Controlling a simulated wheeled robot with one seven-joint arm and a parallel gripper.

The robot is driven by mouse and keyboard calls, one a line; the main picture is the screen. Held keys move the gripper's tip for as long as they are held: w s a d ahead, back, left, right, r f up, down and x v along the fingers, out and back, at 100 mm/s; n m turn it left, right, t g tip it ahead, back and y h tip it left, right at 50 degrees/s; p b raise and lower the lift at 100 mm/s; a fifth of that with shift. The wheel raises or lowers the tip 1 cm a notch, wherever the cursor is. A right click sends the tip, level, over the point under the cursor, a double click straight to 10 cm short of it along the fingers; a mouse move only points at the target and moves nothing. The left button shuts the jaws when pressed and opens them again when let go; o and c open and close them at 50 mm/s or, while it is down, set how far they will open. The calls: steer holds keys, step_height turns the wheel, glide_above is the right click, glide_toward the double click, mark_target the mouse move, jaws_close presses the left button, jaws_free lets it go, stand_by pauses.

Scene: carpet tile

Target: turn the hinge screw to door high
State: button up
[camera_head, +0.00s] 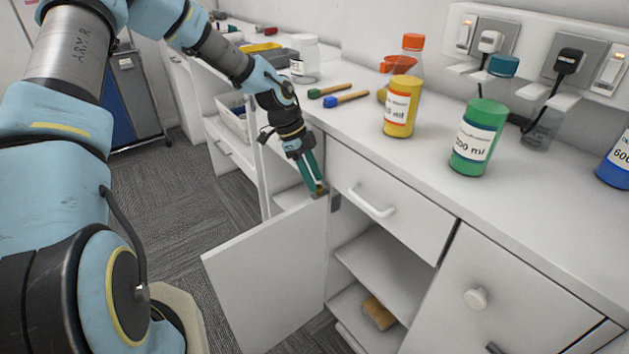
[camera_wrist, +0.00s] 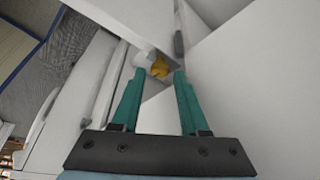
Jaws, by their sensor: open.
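The cabinet door (camera_head: 265,262) hangs open below the counter in the head view. Near its top edge, at the cabinet frame, is a grey hinge part (camera_head: 335,202). My gripper (camera_head: 318,190) points down with its green fingers at the upper hinge area. In the wrist view my gripper (camera_wrist: 159,75) is open, its fingertips apart. A yellow, brass-like piece (camera_wrist: 160,66), apparently the hinge screw, shows between and just beyond the fingertips. I cannot tell whether the fingers touch it. The fingertips partly hide the hinge in the head view.
A drawer (camera_head: 390,208) sits beside the gripper, with open shelves (camera_head: 385,265) below holding a brown block (camera_head: 379,313). On the counter stand a yellow bottle (camera_head: 402,107), a green bottle (camera_head: 479,137) and a clear jar (camera_head: 305,60). Carpet (camera_head: 165,200) lies open at the left.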

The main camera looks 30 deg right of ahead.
steer(key=b+v, duration=0.1)
steer(key=v, duration=0.8)
steer(key=shift+r, duration=0.2)
steer(key=s+d+f+n+t, duration=0.2)
steer(key=s+f+n, duration=0.2)
steer(key=s+n, duration=0.5)
step_height(320, 180, up, 3)
steer(key=w+a+n+t+p, duration=0.1)
steer(key=w+a+n+t, duration=0.1)
steer(key=n+t, duration=0.5)
steer(key=w+d+f, duration=0.1)
steer(key=f, duration=0.2)
steer(key=w+d+f+n+g, duration=0.1)
steer(key=f, duration=0.2)
steer(key=w+d+f+n+g, duration=0.1)
steer(key=f, duration=0.2)
jaws_close()
